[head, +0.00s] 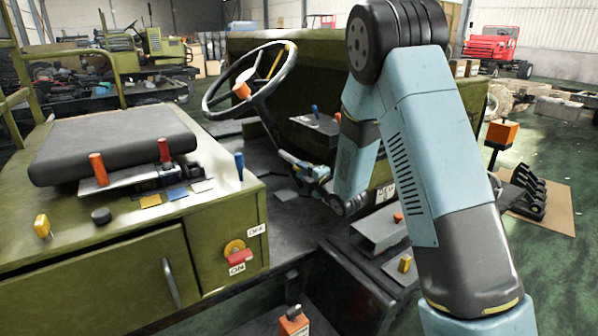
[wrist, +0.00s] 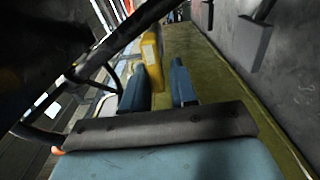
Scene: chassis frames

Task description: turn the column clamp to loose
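A yellow lever-like piece (wrist: 151,62), which looks like the column clamp's handle, stands ahead of my gripper in the wrist view. My gripper (wrist: 160,84) has its two blue fingers apart. The yellow piece shows between them, close to the left finger, with a gap to the right finger. I cannot tell whether it touches. In the head view my gripper (head: 288,158) is beside the dark steering column (head: 268,125), below the steering wheel (head: 210,97). The clamp cannot be made out there, and its loose or tight marking is not readable.
The wheel rim (wrist: 118,40) crosses the left of the wrist view, close to my gripper. A green seat box (head: 100,240) with a black cushion and several levers is at the left. A green dash panel (head: 300,65) stands behind the column. Dark floor lies between.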

